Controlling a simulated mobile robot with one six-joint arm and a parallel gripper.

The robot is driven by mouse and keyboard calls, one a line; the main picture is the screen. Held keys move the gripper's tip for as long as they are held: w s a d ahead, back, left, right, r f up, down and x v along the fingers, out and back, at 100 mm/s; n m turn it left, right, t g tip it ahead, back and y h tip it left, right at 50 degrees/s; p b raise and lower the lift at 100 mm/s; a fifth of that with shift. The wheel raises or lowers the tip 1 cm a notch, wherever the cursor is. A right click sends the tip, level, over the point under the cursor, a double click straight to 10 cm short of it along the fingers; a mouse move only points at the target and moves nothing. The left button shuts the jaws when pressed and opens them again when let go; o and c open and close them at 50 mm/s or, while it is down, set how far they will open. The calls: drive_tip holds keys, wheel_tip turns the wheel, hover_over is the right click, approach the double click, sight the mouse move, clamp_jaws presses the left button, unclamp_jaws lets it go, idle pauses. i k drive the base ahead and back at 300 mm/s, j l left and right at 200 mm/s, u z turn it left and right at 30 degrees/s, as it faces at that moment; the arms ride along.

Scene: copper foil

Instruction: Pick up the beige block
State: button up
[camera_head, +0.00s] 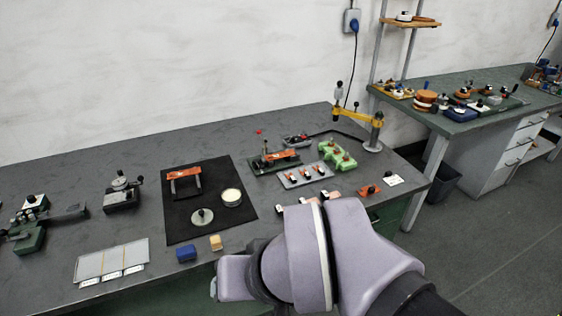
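The beige block (216,242) is small and sits near the front edge of the dark grey workbench (60,170), just right of a blue block (186,254). The two blocks are apart, with a short gap between them. My arm's rounded lilac links fill the lower middle of the view, and their left end is in front of and below the beige block in the picture. My gripper's fingers do not show, so its opening and any hold are hidden. The beige block is fully visible and rests on the bench top.
Behind the blocks lies a black mat (212,170) with an orange-topped stand (184,180), a round pale tin (232,197) and a grey disc with a knob (203,216). A pale panelled tray (112,260) lies left. Small devices crowd the right side; bare bench shows at far left.

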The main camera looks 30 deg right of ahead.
sight(216, 244)
drive_tip(key=i+j+u, duration=0.15)
drive_tip(key=i+j, duration=0.65)
